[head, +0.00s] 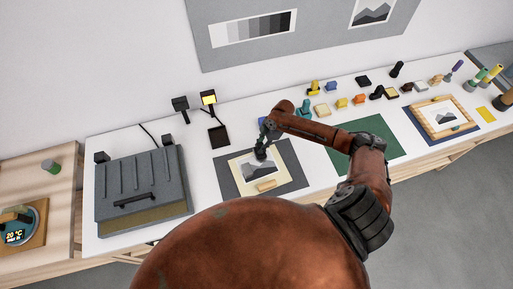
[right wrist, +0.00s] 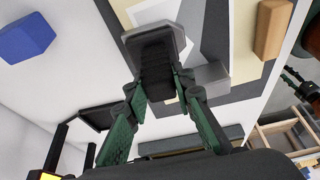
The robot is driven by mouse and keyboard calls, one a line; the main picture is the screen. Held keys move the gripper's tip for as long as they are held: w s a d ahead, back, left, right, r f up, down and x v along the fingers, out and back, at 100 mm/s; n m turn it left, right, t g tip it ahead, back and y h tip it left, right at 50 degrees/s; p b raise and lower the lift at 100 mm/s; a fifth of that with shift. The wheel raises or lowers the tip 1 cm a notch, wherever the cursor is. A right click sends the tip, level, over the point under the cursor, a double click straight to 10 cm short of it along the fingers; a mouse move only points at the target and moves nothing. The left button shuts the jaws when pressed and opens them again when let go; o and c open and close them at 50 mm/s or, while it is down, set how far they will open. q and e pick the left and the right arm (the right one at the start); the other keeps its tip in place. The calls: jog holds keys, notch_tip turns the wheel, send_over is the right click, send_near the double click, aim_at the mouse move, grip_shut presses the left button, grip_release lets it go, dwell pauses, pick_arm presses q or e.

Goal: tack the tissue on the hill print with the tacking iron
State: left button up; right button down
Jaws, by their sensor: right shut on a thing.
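The hill print (head: 259,171), a grey hill picture with a cream border, lies on a dark grey mat on the white bench. My right gripper (head: 262,143) is over the far part of the print, partly hidden by my arm in the head view. In the right wrist view my right gripper (right wrist: 157,88) is shut on the dark handle of the tacking iron (right wrist: 156,42). The iron's grey foot is over the print; I cannot tell if it touches. The tissue is not distinguishable from the print. At the right edge, part of my left gripper (right wrist: 296,83) seems to show, cut off.
A tan block (head: 266,185) lies on the near edge of the print. A grey press (head: 145,185) stands to the left. A green mat (head: 375,138), a wooden frame (head: 441,116) and several small coloured pieces lie to the right. A blue block (right wrist: 27,38) shows in the wrist view.

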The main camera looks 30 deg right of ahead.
jog(key=shift+d, duration=0.5)
jog(key=shift+r, duration=0.15)
jog(key=shift+r, duration=3.4)
jog(key=c, duration=2.2)
grip_release()
grip_shut()
